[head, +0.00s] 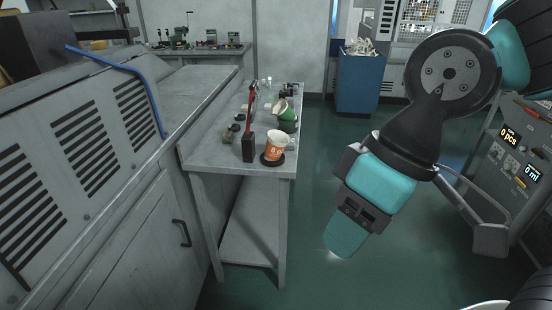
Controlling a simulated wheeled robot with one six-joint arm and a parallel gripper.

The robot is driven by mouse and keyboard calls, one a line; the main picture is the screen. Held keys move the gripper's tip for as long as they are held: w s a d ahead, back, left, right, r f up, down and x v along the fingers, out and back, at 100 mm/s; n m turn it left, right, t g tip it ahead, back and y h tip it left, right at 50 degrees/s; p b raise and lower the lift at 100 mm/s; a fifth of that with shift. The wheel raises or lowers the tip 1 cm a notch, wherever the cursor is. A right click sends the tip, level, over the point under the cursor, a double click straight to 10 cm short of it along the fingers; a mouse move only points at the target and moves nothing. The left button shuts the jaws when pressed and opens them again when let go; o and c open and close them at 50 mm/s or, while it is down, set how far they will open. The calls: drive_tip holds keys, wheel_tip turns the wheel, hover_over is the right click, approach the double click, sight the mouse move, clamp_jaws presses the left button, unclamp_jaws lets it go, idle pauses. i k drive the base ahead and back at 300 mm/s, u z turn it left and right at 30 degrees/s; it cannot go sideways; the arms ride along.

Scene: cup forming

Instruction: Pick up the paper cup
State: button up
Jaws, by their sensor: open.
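No plain paper cup can be made out for certain. An orange and white cup (275,147) with a handle and dark lettering stands on a black round base near the front of the grey workbench (206,158). A green and white cup (285,113) sits tilted further back on the same bench. My gripper (346,234) hangs at the lower end of my teal and dark grey arm, over the floor to the right of the bench. It is open, seems empty and is well apart from both cups. Its fingertips show poorly from this angle.
A dark block with a red-handled tool (249,140) stands beside the orange cup. A blue bin (360,82) with pale scraps is at the back. A machine with "0 pcs" and "0 ml" displays (518,152) stands right. The green floor (325,175) between is clear.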

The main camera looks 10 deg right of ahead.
sight(278, 140)
drive_tip(key=u, duration=0.15)
drive_tip(key=i, duration=1.1)
drive_tip(key=z, duration=0.25)
